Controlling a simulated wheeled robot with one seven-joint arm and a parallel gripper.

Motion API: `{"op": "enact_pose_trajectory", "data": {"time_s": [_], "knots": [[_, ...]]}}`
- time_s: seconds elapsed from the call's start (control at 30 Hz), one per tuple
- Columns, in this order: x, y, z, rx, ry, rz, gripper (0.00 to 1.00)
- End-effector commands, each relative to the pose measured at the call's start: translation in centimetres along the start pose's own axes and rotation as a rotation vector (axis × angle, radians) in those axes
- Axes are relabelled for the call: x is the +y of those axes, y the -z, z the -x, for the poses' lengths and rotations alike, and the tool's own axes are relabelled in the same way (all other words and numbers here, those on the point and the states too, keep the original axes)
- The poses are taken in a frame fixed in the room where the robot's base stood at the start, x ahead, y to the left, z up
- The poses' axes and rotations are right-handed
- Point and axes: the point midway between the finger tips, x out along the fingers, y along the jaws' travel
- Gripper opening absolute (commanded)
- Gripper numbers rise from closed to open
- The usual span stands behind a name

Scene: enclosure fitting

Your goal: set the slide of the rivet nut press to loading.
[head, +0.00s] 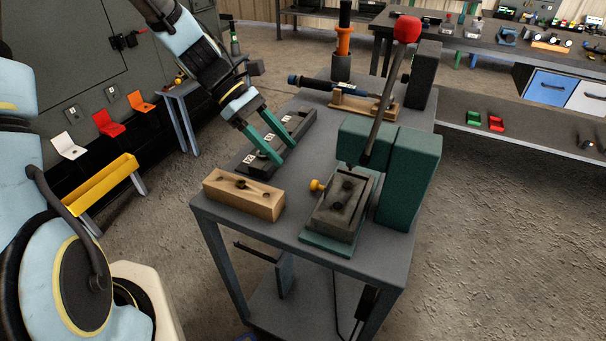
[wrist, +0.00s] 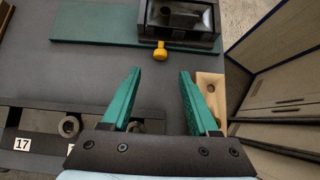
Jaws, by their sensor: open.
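The rivet nut press (head: 410,175) is a green machine on the right part of the grey table, with a long dark lever ending in a red ball (head: 407,29). Its dark slide (head: 343,210) sits on a green base plate (head: 328,246), with a yellow knob (head: 317,185) on its left side. In the wrist view, the slide (wrist: 180,20) and the yellow knob (wrist: 160,51) are beyond my fingertips. My gripper (head: 283,158) has green fingers, open and empty, above the numbered rack, left of and apart from the knob. The wrist view shows the open fingers (wrist: 160,76) too.
A wooden block (head: 243,194) with holes stands at the table's front left. The dark numbered rack (head: 300,122) lies under my gripper. A blue-and-black tool rests on a wooden cradle (head: 370,108) behind. An orange-and-black tool (head: 343,45) stands at the back.

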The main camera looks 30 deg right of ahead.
Motion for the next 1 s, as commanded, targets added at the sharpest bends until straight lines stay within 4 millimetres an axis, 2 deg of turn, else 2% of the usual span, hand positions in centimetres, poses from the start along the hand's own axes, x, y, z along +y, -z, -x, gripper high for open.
{"op": "enact_pose_trajectory", "data": {"time_s": [0.3,0.5,0.9,1.0], "knots": [[-0.1,-0.1,-5.8,0.000,0.004,0.001,0.61],[-0.1,0.0,-8.2,0.001,0.003,-0.001,0.61],[-0.1,0.1,-8.9,0.004,0.000,-0.002,0.61],[-0.1,0.1,-8.9,0.004,0.000,-0.002,0.49]]}}
